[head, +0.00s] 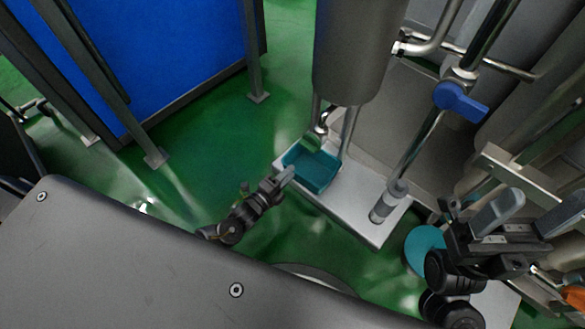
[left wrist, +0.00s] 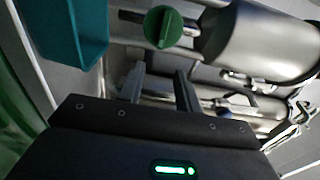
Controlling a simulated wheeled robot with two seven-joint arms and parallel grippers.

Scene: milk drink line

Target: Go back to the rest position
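My left gripper (head: 283,180) is low in the middle of the head view, just left of a teal bin (head: 322,184). In the left wrist view its two fingers (left wrist: 160,88) stand apart with nothing held between them. My right gripper (head: 528,212) is at the lower right of the head view. Its two grey fingers look spread, with no held object visible.
The teal bin stands on a metal platform (head: 352,222) below a steel tank (head: 352,50). A green knob (left wrist: 164,27) is near my left gripper. A pipe with a blue valve handle (head: 461,100) rises at the right. Green floor (head: 205,150) is open at the left.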

